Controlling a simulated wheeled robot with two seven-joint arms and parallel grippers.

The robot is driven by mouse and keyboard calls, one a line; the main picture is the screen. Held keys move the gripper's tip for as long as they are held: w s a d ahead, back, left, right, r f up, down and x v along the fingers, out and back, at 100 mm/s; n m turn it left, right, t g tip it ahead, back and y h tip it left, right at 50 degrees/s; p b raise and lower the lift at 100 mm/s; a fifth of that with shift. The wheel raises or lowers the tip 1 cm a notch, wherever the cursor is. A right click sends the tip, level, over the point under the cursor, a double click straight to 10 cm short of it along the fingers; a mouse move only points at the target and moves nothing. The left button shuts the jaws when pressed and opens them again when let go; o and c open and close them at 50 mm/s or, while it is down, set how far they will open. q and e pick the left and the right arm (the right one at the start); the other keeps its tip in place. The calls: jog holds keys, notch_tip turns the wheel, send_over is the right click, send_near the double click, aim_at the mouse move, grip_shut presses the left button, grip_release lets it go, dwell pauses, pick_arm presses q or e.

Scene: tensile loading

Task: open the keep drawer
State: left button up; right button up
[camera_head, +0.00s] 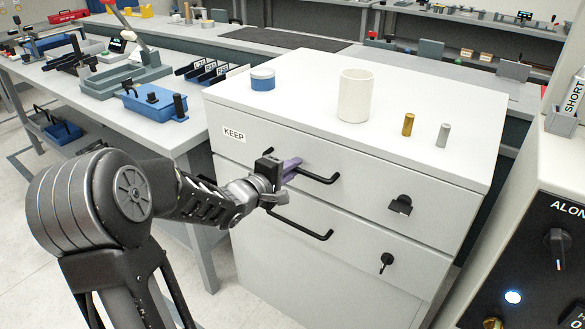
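The keep drawer (350,190) is the top drawer of a white cabinet, with a "KEEP" label (233,134) at its upper left. Its front looks flush with the cabinet, so it appears shut. Its black bar handle (319,179) is at the middle of the front. My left gripper (291,167) is in front of the drawer, by the left end of this handle, with purplish finger parts toward it. I cannot tell whether the fingers touch the handle or how far apart they are. My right gripper is not in view.
A lower drawer has its own black handle (300,224) and a key (387,262). On the cabinet top stand a blue-white round tin (262,79), a white cup (355,96), a brass cylinder (408,125) and a grey cylinder (443,135). A control panel (525,270) stands close at right.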

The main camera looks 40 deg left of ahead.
pick_arm(q)
grip_shut()
jog(key=shift+s, duration=0.1)
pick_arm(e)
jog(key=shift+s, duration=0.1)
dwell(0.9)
